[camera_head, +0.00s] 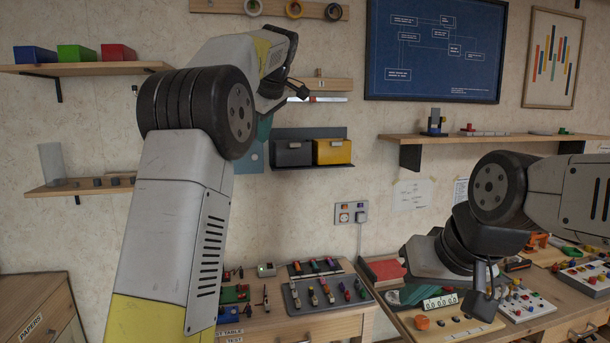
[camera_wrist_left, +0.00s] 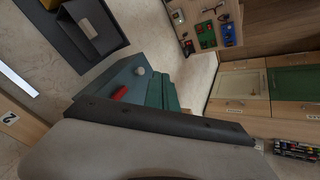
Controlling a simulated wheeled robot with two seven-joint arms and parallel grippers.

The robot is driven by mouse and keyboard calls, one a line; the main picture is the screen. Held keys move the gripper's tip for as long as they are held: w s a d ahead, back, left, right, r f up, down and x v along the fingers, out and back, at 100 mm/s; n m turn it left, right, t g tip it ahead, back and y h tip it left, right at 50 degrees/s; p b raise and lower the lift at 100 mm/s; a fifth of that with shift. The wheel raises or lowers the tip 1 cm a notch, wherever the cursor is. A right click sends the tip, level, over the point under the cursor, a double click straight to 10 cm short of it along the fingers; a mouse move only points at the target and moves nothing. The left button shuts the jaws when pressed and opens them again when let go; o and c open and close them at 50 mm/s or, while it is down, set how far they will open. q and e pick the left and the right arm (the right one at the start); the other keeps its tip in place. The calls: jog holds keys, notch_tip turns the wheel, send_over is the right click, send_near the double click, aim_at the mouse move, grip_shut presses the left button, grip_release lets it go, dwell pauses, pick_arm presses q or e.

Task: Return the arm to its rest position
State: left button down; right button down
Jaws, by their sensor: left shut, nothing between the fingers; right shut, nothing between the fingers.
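My left arm rises from the lower left in the head view and bends high up. Its gripper (camera_head: 299,90) is raised in front of the wall, near the rails above the black shelf. It is shut with nothing held. My right arm comes in from the right edge. Its gripper (camera_head: 481,297) points down over the right workbench and is shut and empty. In the left wrist view a large grey and black body fills the bottom, and the fingertips are not clear there.
A black wall shelf holds a grey bin (camera_head: 293,153) and a yellow bin (camera_head: 332,151) beside my left arm. A teal piece (camera_head: 264,128) is partly hidden behind that arm. Wooden shelves (camera_head: 85,69) hang left. Small parts crowd the right workbench (camera_head: 466,337).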

pick_arm(q)
jog(key=s+a+f+m+h, duration=0.1)
jog(key=s+f+m+h, duration=0.2)
jog(key=s, duration=0.6)
jog(key=s+a+f+m+h, duration=0.1)
jog(key=s+a+f+m, duration=0.2)
jog(key=s, duration=0.6)
jog(key=s+d+f+m, duration=0.3)
jog(key=s+f, duration=0.4)
jog(key=s, duration=0.3)
jog(key=s+d+f+m+h, duration=0.1)
jog(key=s+d+f+m, duration=0.1)
jog(key=s+f+m, duration=0.3)
jog(key=s+f, duration=0.3)
jog(key=s, duration=0.2)
jog(key=shift+d, duration=0.4)
jog(key=shift+w, duration=0.1)
